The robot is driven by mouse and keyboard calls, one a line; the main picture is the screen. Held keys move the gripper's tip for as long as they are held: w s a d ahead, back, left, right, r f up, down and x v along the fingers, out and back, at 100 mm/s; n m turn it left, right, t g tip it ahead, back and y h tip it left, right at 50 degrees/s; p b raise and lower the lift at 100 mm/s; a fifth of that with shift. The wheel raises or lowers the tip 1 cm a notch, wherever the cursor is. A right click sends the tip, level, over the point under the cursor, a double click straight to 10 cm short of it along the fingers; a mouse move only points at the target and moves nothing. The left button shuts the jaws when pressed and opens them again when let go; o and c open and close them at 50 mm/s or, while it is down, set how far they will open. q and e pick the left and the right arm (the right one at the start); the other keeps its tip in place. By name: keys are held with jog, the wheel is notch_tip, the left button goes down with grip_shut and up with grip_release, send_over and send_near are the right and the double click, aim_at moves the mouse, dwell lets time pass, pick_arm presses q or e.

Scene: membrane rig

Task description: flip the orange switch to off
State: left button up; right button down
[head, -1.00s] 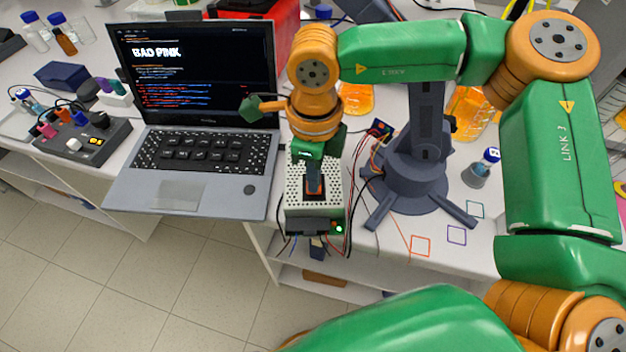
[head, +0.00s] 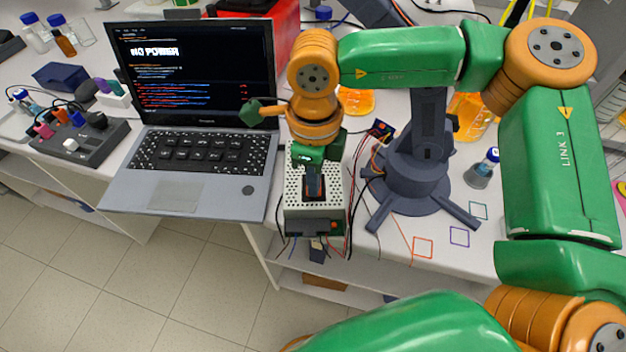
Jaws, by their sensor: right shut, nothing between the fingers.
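A white perforated power box (head: 297,215) stands at the table's front edge, right of the laptop. On its top is a switch (head: 314,187) in a dark square frame, with little orange showing. My right gripper (head: 311,164) points down onto this switch from above, shut and empty. Its fingers hide part of the switch, so I cannot tell clearly whether they touch it or how the rocker tilts. The box's front shows a small orange-red spot and no green light. The laptop screen (head: 190,70) reads "NO POWER". My left gripper is not in view.
A dark grey small robot arm on a tripod base (head: 415,185) stands close right of the box, with loose wires between. A power strip (head: 85,140) with plugs sits left of the laptop. Orange flasks (head: 470,115) stand behind.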

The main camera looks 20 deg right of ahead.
notch_tip(320, 180, up, 7)
jog(key=p, duration=0.4)
jog(key=shift+f, duration=0.1)
